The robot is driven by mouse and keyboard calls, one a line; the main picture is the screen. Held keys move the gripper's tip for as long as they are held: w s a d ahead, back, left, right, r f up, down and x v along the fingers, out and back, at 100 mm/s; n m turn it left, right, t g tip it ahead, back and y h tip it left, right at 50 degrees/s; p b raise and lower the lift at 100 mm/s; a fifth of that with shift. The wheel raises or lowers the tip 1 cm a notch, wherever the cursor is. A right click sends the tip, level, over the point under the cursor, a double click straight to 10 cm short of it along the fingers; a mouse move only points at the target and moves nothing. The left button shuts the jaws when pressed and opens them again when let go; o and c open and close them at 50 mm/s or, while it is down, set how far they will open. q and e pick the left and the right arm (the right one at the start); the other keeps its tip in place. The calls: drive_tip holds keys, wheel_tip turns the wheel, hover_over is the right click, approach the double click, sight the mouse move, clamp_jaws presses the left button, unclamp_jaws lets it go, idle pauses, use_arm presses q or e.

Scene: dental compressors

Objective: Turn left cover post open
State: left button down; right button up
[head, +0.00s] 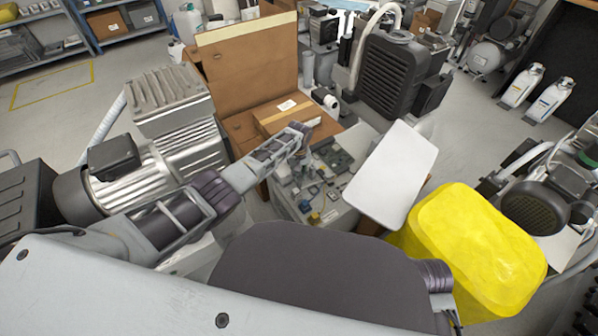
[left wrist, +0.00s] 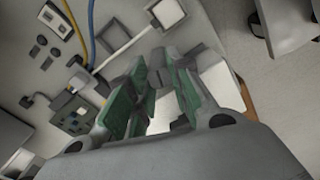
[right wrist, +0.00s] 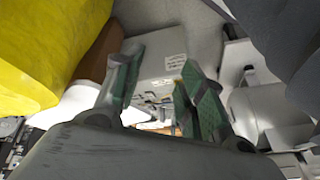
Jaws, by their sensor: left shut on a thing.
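My left gripper (head: 303,134) reaches from the left to the back edge of an open unit (head: 322,190) with electronics inside. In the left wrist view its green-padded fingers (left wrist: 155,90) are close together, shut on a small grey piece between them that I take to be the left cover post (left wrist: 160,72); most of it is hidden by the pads. A white panel (head: 393,172), perhaps the cover, stands tilted at the unit's right side. My right gripper (right wrist: 160,92) is open with a clear gap between its fingers; it is hidden in the head view.
An open cardboard box (head: 250,65) stands behind the unit. A silver motor compressor (head: 175,130) is at the left. A yellow bin (head: 470,250) is at the right, close to my right gripper in the right wrist view (right wrist: 45,45). Blue and yellow cables (left wrist: 85,35) run inside the unit.

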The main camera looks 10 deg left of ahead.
use_arm(q)
drive_tip(key=shift+m, duration=0.5)
drive_tip(key=m, duration=0.2)
drive_tip(key=shift+m+p, duration=0.3)
drive_tip(key=shift+p, duration=0.1)
drive_tip(key=shift+m, duration=1.5)
use_arm(e)
drive_tip(key=r, duration=0.1)
drive_tip(key=d+r, duration=0.1)
drive_tip(key=r, duration=0.1)
drive_tip(key=shift+s+r, duration=0.1)
drive_tip(key=shift+s, duration=0.05)
drive_tip(key=shift+s+g+h, duration=0.15)
drive_tip(key=shift+g+h, duration=0.15)
use_arm(q)
drive_tip(key=c, duration=1.3)
unclamp_jaws()
use_arm(e)
drive_tip(key=shift+s+f, duration=0.2)
